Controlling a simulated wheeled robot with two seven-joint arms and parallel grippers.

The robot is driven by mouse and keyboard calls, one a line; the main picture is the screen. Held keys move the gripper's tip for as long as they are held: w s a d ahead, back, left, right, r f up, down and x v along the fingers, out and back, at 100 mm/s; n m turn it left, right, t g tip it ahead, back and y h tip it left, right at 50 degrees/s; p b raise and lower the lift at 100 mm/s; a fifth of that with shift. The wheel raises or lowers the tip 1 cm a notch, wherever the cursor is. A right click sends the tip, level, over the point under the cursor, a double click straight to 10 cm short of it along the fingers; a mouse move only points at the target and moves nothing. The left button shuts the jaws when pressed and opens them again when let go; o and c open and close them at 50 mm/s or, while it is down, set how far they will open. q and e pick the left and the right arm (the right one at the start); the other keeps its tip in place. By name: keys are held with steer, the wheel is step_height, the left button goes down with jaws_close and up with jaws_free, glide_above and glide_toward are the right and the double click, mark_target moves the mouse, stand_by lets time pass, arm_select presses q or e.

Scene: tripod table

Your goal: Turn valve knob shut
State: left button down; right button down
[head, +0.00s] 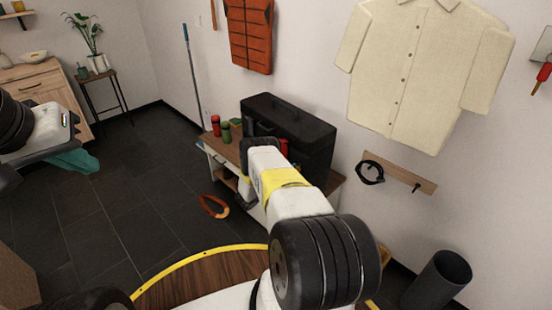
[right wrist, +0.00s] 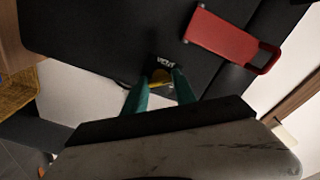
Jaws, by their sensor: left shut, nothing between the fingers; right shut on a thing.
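The valve knob (right wrist: 159,76), small with yellow and dark parts, shows in the right wrist view against a black surface with a small white-lettered label. My right gripper (right wrist: 162,80) has its teal fingers on either side of the knob and is shut on it. The fingers hide part of the knob, so its turn angle is unclear. In the head view my right arm reaches to the bench and hides the knob and its own fingertips. My left gripper (head: 75,160) is shut and empty at the left edge of the head view, away from the bench.
A black case (head: 290,125) stands on the wooden bench (head: 336,183), with red (head: 215,125) and green (head: 226,132) cans beside it. A red handle-like part (right wrist: 225,40) lies near my right fingers. Open floor lies left.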

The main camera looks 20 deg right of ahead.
steer(key=m, duration=0.6)
steer(key=shift+m, duration=0.3)
stand_by(0.5)
steer(key=c, duration=1)
jaws_free()
steer(key=v, duration=0.8)
steer(key=shift+d, duration=0.1)
